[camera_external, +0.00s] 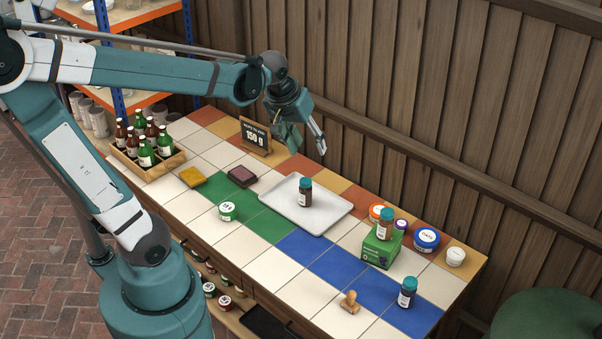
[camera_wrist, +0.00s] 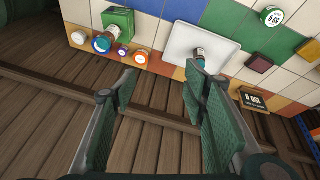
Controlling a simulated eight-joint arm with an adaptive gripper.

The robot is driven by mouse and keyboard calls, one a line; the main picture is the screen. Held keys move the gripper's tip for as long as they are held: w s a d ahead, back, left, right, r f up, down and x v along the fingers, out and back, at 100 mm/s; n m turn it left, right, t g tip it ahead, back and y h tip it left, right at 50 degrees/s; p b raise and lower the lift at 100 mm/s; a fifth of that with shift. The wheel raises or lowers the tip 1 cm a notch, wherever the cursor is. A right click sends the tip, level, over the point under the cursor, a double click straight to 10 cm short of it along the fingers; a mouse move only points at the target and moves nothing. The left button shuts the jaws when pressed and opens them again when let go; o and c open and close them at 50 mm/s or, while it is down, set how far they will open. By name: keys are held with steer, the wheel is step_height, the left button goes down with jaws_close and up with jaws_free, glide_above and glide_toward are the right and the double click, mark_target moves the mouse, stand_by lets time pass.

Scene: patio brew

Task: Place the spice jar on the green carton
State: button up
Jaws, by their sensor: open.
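Three similar dark jars with teal lids are in view. One jar (camera_external: 305,192) stands upright on the pale tray (camera_external: 325,221); it also shows in the wrist view (camera_wrist: 199,45). A second jar (camera_external: 385,226) appears to stand on top of the green carton (camera_external: 374,251). The carton (camera_wrist: 119,20) and this jar (camera_wrist: 104,42) overlap in the wrist view. A third jar (camera_external: 407,292) stands on the blue tiles at the right. I cannot tell the labels apart. My gripper (camera_external: 305,142) is open and empty, above the back edge of the counter, behind the tray; its fingers (camera_wrist: 162,92) are wide apart.
Several small tubs, including a blue-lidded one (camera_external: 426,239) and a white one (camera_external: 455,257), stand beside and behind the carton. A price sign (camera_external: 256,137), a bottle crate (camera_external: 147,160) and a wooden stamp (camera_external: 349,302) are on the counter. A wooden wall (camera_external: 400,90) rises behind.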

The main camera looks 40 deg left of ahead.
steer(key=s+a+m+t, duration=0.2)
steer(key=s+a+m, duration=0.1)
steer(key=s+a, duration=0.4)
steer(key=shift+s+r+t+y, duration=0.25)
steer(key=shift+s+t+y, duration=0.05)
steer(key=shift+s, duration=1.6)
